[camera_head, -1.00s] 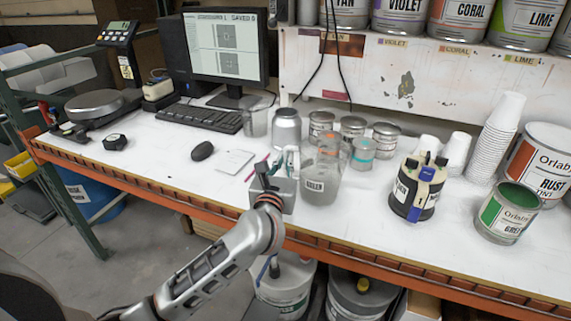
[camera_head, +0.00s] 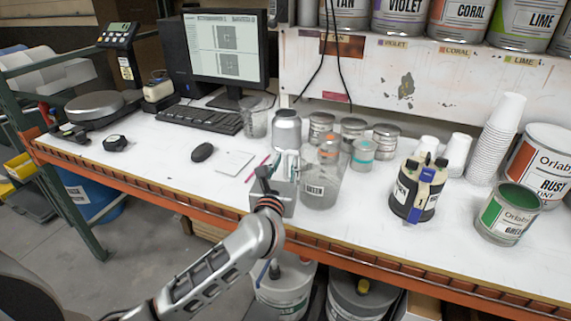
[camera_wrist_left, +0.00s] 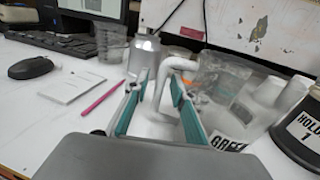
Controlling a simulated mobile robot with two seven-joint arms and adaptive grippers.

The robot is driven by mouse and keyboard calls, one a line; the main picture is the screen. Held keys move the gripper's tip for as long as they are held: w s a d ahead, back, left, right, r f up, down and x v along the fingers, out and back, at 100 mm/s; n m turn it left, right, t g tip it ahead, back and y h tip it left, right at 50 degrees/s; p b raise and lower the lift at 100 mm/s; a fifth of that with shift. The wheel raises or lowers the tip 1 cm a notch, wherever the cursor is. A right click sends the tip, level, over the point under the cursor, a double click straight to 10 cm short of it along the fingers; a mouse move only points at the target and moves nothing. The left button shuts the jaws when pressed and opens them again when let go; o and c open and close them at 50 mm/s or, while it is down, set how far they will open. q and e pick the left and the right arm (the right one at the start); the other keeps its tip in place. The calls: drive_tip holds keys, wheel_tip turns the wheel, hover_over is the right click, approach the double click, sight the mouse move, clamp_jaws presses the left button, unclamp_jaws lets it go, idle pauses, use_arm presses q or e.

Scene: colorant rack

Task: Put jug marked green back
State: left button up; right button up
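The jug marked green is a clear jug (camera_head: 324,184) with a white label, standing on the bench near its front edge. In the left wrist view the jug (camera_wrist_left: 225,125) shows its label reading GREEN, and its pale handle arches between my fingers. My left gripper (camera_head: 285,163) is at the jug's left side. In the left wrist view my gripper (camera_wrist_left: 157,100) has its two teal-padded fingers apart, one on each side of the handle, with gaps visible. The lower part of the handle is partly hidden by the gripper. My right gripper is out of view.
A black round holder (camera_head: 405,208), labelled HOLD 1 in the wrist view, stands right of the jug. An open green tint can (camera_head: 508,224) is farther right. A grey metal bottle (camera_head: 286,130) and small cans (camera_head: 352,130) stand behind. The bench between jug and holder is clear.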

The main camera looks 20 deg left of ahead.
use_arm(q)
drive_tip(key=s, duration=0.3)
drive_tip(key=s+d, duration=0.1)
drive_tip(key=s, duration=0.6)
drive_tip(key=shift+s+d+b, duration=0.2)
drive_tip(key=shift+d+b, duration=0.15)
drive_tip(key=shift+b, duration=0.05)
drive_tip(key=shift+s+r, duration=0.1)
drive_tip(key=shift+s, duration=0.55)
drive_tip(key=s+r+m+t+h, duration=0.15)
drive_tip(key=s+m+t, duration=0.25)
drive_tip(key=m, duration=1)
drive_tip(key=s+d+f+m+g+h, duration=0.3)
drive_tip(key=d+f+m+h, duration=0.1)
drive_tip(key=f+m, duration=0.6)
drive_tip(key=s+d+f+m+g+h, duration=0.2)
drive_tip(key=s+d+f+m+h, duration=0.15)
drive_tip(key=f+m, duration=0.6)
drive_tip(key=s+a+f+m+g+y, duration=0.1)
drive_tip(key=s+a+f+m+g, duration=0.2)
drive_tip(key=f, duration=0.5)
drive_tip(key=s+a+f+m+g+y, duration=0.2)
drive_tip(key=s+f+m, duration=0.3)
drive_tip(key=f, duration=0.3)
drive_tip(key=shift+s+a+f+m+g, duration=0.15)
drive_tip(key=shift+s+a+m+g, duration=0.25)
drive_tip(key=shift+s+a, duration=0.15)
